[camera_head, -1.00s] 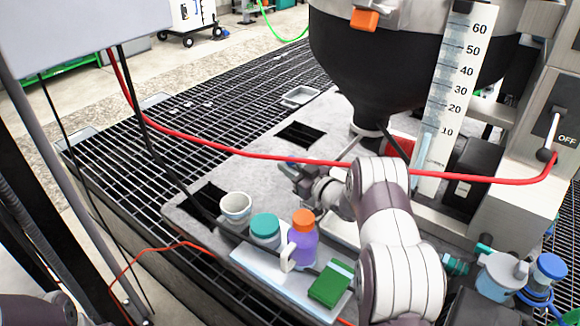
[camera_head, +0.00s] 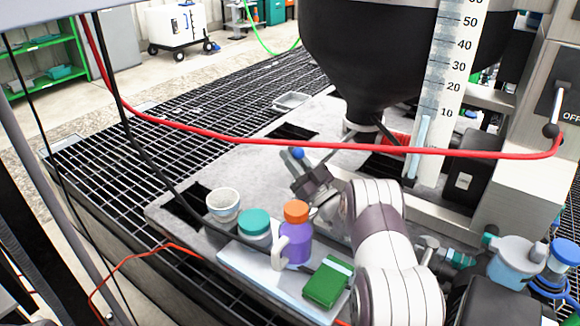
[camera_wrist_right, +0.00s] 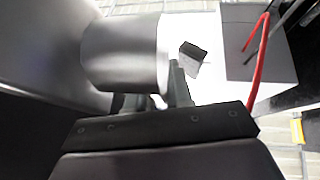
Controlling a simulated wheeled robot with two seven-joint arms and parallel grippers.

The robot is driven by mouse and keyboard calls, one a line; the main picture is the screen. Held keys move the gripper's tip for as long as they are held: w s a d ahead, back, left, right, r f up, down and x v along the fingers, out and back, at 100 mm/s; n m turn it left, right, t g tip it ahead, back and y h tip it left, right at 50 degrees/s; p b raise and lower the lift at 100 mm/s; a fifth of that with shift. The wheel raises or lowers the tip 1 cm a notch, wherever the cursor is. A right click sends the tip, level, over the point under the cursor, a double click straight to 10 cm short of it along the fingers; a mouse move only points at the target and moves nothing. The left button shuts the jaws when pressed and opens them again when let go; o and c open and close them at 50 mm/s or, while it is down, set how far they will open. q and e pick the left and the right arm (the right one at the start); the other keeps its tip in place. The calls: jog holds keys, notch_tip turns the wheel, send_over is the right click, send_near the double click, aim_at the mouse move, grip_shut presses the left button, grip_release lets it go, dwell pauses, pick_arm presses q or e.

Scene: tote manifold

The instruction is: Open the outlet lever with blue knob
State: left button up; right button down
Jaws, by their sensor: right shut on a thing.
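The blue knob (camera_head: 298,153) shows in the head view below the black hopper (camera_head: 372,60), left of its outlet neck. My right gripper (camera_head: 302,168) is at the knob, shut on the lever that bears it; the fingers hide most of the lever. In the right wrist view a gripper finger (camera_wrist_right: 180,84) stands beside a grey cylindrical part (camera_wrist_right: 122,52), but the knob cannot be made out there. My left gripper is out of view.
A scale (camera_head: 440,90) stands right of the hopper.

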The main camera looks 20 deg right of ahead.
jog(key=shift+r+t, duration=0.3)
jog(key=shift+b, duration=0.3)
jog(key=shift+d, duration=0.1)
jog(key=c, duration=1.2)
grip_release()
jog(key=shift+c, duration=0.2)
jog(key=shift+o, duration=0.7)
jog(key=shift+s, duration=0.3)
jog(key=shift+w, duration=0.1)
jog(key=shift+r, duration=0.35)
jog(key=r, duration=0.1)
jog(key=r+p, duration=0.1)
jog(key=r, duration=0.1)
jog(key=s+r, duration=0.1)
jog(key=shift+s+d+r+p, duration=0.1)
jog(key=shift+d+r+p, duration=0.2)
jog(key=shift+d+p, duration=0.1)
jog(key=s+d+r+p, duration=0.1)
jog(key=s+d+r, duration=0.4)
jog(key=s, duration=0.4)
jog(key=shift+d+r+p, duration=0.2)
jog(key=shift+r+p, duration=0.15)
jog(key=shift+r, duration=0.05)
